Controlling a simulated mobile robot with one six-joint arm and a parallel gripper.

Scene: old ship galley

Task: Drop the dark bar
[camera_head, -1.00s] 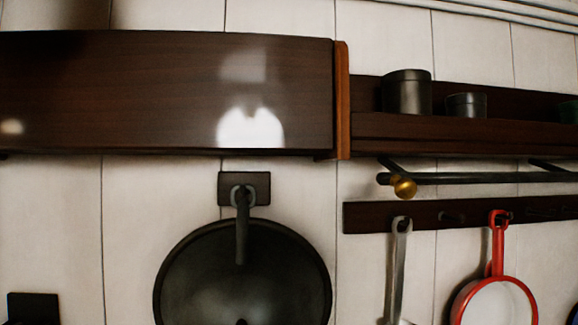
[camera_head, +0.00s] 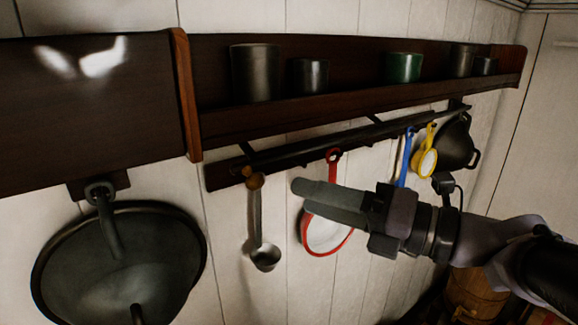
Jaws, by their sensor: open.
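The dark bar (camera_head: 400,127) runs lengthwise under the shelf, in front of the wall, with a brass-coloured knob (camera_head: 254,181) at its left end. Short dark brackets under the shelf meet it, and it looks supported there. My gripper (camera_head: 318,196) comes in from the right, below the bar. Its two dark fingers point left and overlap in this view. It is open, with nothing seen between the fingers. It looks apart from the bar, though the depth is hard to judge. The fingers hide part of the red-rimmed pan (camera_head: 326,238).
The dark wooden shelf (camera_head: 350,101) holds several cups, one a green cup (camera_head: 403,67). A ladle (camera_head: 262,256), blue utensil (camera_head: 404,160), yellow-rimmed pan (camera_head: 428,162) and black pan (camera_head: 456,143) hang below. A large dark pan (camera_head: 120,265) hangs at left. A wooden barrel (camera_head: 475,292) stands lower right.

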